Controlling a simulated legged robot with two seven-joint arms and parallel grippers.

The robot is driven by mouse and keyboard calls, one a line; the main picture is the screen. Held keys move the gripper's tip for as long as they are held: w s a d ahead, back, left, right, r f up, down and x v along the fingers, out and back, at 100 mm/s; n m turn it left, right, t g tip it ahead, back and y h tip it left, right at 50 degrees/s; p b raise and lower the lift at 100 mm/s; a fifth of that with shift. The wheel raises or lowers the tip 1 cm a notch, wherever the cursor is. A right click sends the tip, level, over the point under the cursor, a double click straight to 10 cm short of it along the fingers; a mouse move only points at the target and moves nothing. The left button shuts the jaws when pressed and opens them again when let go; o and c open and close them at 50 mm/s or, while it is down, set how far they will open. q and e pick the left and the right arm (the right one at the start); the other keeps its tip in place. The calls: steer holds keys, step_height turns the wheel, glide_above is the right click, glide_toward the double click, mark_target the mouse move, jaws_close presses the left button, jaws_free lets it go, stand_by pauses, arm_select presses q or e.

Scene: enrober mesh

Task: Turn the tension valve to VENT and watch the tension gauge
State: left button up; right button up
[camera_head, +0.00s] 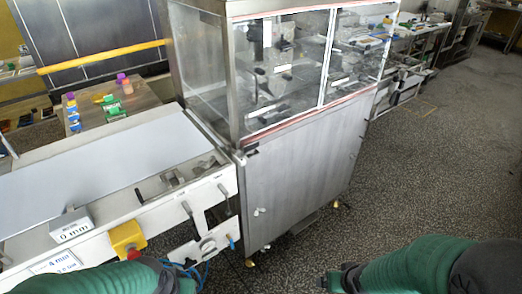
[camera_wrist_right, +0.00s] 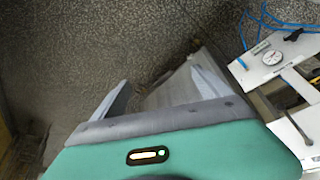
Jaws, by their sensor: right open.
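A white panel with a small round dial gauge (camera_wrist_right: 272,57) shows at the right of the right wrist view; its reading is too small to tell. A black handle (camera_wrist_right: 293,35), possibly the tension valve, sits beside the gauge; its setting cannot be read. In the head view the white panel (camera_head: 190,251) hangs below the conveyor's front side. My right gripper (camera_wrist_right: 160,88) is open and empty, its two fingers apart over the floor, away from the panel. My left gripper (camera_head: 172,279) is at the bottom of the head view, below the panel; its fingers are not clear.
The white conveyor belt (camera_head: 105,165) lies at left, with a yellow box with a red button (camera_head: 128,240) on its side. Blue hoses (camera_wrist_right: 262,20) hang near the panel. A steel cabinet (camera_head: 300,180) stands right of it. The speckled floor (camera_head: 420,180) is free at right.

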arm_select(q)
steer(key=p+v, duration=0.1)
steer(key=v, duration=0.1)
steer(key=w+p+v, duration=0.1)
steer(key=v, duration=0.2)
steer(key=shift+r+p, duration=0.4)
arm_select(e)
steer(key=s+a+r+g, duration=0.1)
steer(key=s+r, duration=0.5)
steer(key=r, duration=0.5)
steer(key=shift+a+g, duration=0.4)
arm_select(q)
steer(key=shift+a, duration=0.1)
arm_select(e)
steer(key=shift+a, duration=0.15)
